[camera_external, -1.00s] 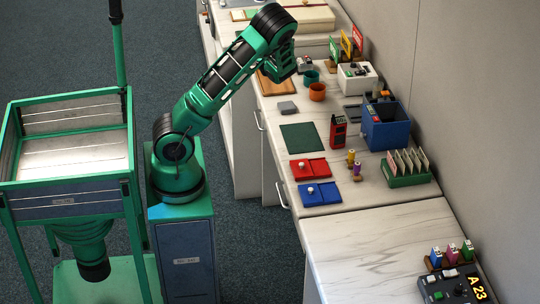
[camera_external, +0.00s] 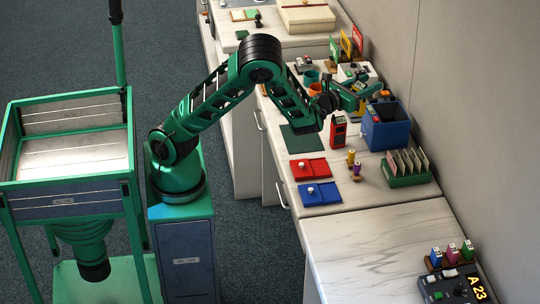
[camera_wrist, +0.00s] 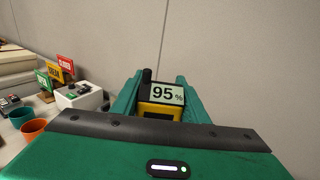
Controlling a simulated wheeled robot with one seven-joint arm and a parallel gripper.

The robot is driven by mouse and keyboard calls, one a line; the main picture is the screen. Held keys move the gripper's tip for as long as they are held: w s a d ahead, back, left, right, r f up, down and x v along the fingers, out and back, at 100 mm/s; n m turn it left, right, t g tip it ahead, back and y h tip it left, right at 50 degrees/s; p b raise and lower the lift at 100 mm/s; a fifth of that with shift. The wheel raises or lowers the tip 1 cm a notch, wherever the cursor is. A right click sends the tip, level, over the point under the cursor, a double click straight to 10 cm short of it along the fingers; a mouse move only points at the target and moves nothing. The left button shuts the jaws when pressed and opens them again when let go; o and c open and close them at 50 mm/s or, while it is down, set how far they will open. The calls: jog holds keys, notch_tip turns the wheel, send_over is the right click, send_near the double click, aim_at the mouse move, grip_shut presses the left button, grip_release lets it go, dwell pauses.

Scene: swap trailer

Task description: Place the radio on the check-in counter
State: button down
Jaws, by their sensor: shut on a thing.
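My gripper (camera_external: 374,92) is over the blue bin (camera_external: 388,137) on the counter. In the wrist view, my gripper (camera_wrist: 161,95) is shut on a yellow radio (camera_wrist: 161,109) with a black stub antenna and a "95%" display. The radio is upright between the green fingers; its lower part is hidden. I cannot tell whether it is clear of the bin. A red radio (camera_external: 338,133) stands on the counter beside the dark green mat (camera_external: 300,145). Several pale marbled counters line the wall, one in front (camera_external: 370,250); none is marked as check-in.
Red (camera_external: 309,169) and blue (camera_external: 319,194) pads, two small spools (camera_external: 354,163) and a green card rack (camera_external: 406,173) are nearer. Orange (camera_wrist: 33,129) and teal cups, a white device (camera_wrist: 79,97) and coloured signs stand beyond. The front counter's left part is bare.

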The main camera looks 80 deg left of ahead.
jog(key=s+d+m+t+h, duration=0.1)
jog(key=s+d+m+h, duration=0.2)
jog(key=d, duration=1.1)
jog(key=s+d+m+t+h, duration=0.15)
jog(key=d+h, duration=0.35)
jog(key=d, duration=0.9)
jog(key=shift+m+g, duration=0.25)
jog(key=shift+m, duration=0.2)
jog(key=shift+w+d+f, duration=0.4)
jog(key=shift+d+f, duration=1.65)
jog(key=shift+f, duration=0.65)
jog(key=shift+w+d+f, duration=0.4)
jog(key=shift+d+f, duration=1.65)
jog(key=shift+f, duration=0.65)
jog(key=shift+w+d+f, duration=0.4)
jog(key=shift+d+f, duration=1.65)
jog(key=shift+f, duration=0.65)
jog(key=c, duration=1)
grip_release()
jog(key=shift+f, duration=0.15)
jog(key=shift+c, duration=0.2)
